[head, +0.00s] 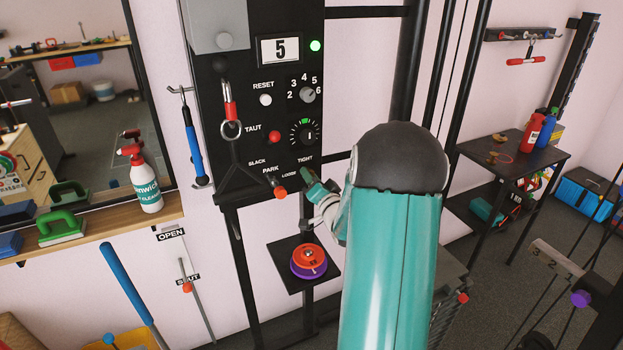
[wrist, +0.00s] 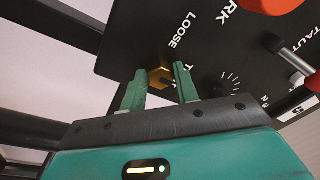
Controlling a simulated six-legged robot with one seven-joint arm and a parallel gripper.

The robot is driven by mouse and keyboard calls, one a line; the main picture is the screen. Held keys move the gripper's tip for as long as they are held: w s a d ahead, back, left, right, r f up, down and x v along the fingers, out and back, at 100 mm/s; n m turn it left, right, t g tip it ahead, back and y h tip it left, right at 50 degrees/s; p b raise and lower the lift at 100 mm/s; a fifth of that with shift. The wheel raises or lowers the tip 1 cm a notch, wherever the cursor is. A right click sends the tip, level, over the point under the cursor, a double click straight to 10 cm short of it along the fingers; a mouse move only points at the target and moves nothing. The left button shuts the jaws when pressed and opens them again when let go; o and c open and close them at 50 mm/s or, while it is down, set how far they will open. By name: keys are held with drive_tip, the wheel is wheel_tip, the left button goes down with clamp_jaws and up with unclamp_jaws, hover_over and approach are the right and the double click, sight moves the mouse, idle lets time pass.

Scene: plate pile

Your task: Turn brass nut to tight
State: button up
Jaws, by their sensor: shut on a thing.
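The brass nut (wrist: 160,79) sits on the black panel (wrist: 125,48) in the wrist view, a dark slot or mark visible on it. The green fingers of my gripper (wrist: 158,73) are shut on it, one on each side. "LOOSE" is printed above the nut; the start of another word shows to its right, partly hidden by a finger. In the head view my gripper (head: 309,180) reaches the panel's lower right corner by the "LOOSE" and "TIGHT" labels. There the nut cannot be made out behind the fingers.
An orange-tipped lever (head: 280,191) stands close left of my gripper, by "PARK". A small shelf (head: 325,264) with stacked orange and purple discs (head: 309,260) is below.

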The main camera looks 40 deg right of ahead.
drive_tip(key=shift+a+f, duration=0.1)
drive_tip(key=shift+f, duration=0.05)
drive_tip(key=o, duration=1)
drive_tip(key=shift+c, duration=0.2)
drive_tip(key=v, duration=1.3)
drive_tip(key=shift+s, duration=0.4)
